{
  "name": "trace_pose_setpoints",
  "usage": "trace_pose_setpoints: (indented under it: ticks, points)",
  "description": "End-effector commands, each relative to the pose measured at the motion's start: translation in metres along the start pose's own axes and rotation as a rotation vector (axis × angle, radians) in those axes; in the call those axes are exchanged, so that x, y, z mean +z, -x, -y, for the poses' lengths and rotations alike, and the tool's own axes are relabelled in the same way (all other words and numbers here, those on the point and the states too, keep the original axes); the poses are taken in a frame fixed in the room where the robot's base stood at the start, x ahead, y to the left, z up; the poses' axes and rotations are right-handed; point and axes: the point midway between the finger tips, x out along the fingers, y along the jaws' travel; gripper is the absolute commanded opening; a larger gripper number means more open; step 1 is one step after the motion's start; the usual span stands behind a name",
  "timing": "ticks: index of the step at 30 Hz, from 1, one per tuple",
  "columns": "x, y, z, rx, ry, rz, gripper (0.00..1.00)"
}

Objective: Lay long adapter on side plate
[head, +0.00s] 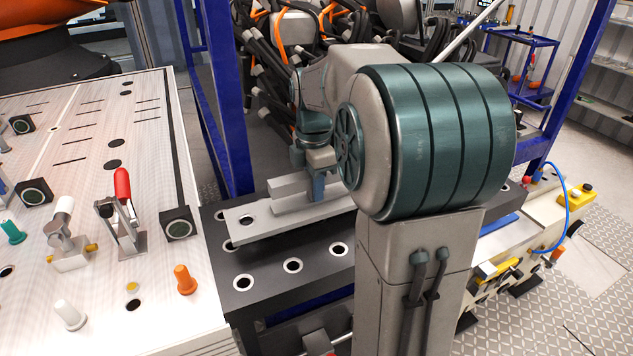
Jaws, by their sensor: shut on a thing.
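The long adapter (240,222) appears to be the pale grey metal piece, a flat strip with a raised bar along it and a hole near its left end. My gripper (318,188) is shut on it from above, near the middle of its visible length. The adapter lies roughly level over the black side plate (262,300), which has several light-rimmed holes. A dark shadow shows under its front edge; I cannot tell whether it touches the plate. My arm hides its right end and part of the plate.
A white fixture table (100,200) at left carries a red-handled clamp (123,195), an orange peg (184,279) and a white peg (69,314). A blue frame post (222,100) stands close behind the plate. Dark cables (270,75) hang behind. A yellow-fitted unit (540,225) stands at right.

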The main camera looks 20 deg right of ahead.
Motion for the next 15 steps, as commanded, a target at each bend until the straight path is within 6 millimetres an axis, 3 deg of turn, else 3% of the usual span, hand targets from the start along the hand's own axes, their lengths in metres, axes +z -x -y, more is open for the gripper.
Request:
trace_pose_setpoints:
  ticks: [9, 15]
  points:
    - [0.0, -0.033, 0.0, 0.002, 0.0, 0.001, 0.0]
    - [0.0, -0.038, -0.001, 0.004, 0.0, 0.001, 0.0]
